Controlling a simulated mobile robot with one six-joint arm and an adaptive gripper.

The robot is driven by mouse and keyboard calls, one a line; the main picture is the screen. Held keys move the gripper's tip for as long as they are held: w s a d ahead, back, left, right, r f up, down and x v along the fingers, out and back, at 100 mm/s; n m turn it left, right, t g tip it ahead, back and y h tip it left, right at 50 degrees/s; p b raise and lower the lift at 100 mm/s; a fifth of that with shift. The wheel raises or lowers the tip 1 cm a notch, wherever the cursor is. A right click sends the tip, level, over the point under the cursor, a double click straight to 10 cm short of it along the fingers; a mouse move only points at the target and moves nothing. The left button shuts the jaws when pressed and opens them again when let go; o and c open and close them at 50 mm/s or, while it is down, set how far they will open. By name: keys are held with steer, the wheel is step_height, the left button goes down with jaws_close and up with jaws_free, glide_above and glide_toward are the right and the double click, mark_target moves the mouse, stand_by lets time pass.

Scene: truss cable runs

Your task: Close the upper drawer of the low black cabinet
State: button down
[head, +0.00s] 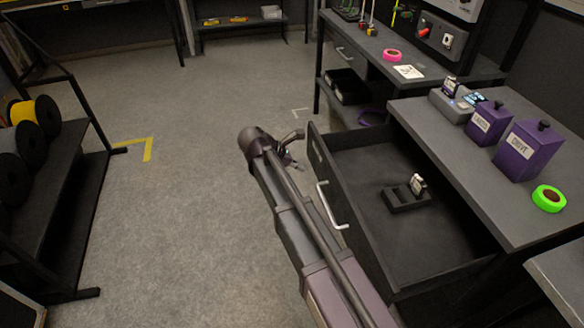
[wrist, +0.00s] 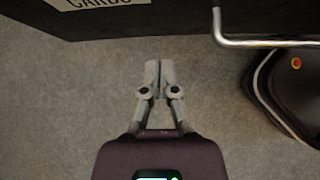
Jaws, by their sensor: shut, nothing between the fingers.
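The upper drawer (head: 320,152) of the low black cabinet (head: 420,133) is pulled well out in the head view. Its bar handle (head: 330,207) is on the front panel facing left. In the wrist view, the drawer front (wrist: 150,22) crosses the top, with part of a white label reading "CARGO" and the handle (wrist: 265,43) at upper right. My gripper (head: 292,146) is outside the drawer, left of its front panel near the far end. In the wrist view, the fingers (wrist: 152,77) are together and empty, apart from the drawer front and handle.
A small black holder (head: 404,199) with a white-labelled item is inside the drawer. Purple boxes (head: 529,150) and a green tape roll (head: 549,198) are on the cabinet top. A spool rack (head: 75,190) stands at left. Open floor (head: 190,200) lies between.

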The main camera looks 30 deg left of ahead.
mark_target(321, 169)
steer(key=shift+w+d+f, duration=0.2)
steer(key=shift+w+d, duration=0.65)
steer(key=shift+w, duration=0.05)
steer(key=shift+w+d+f, duration=0.2)
steer(key=shift+w+d, duration=0.65)
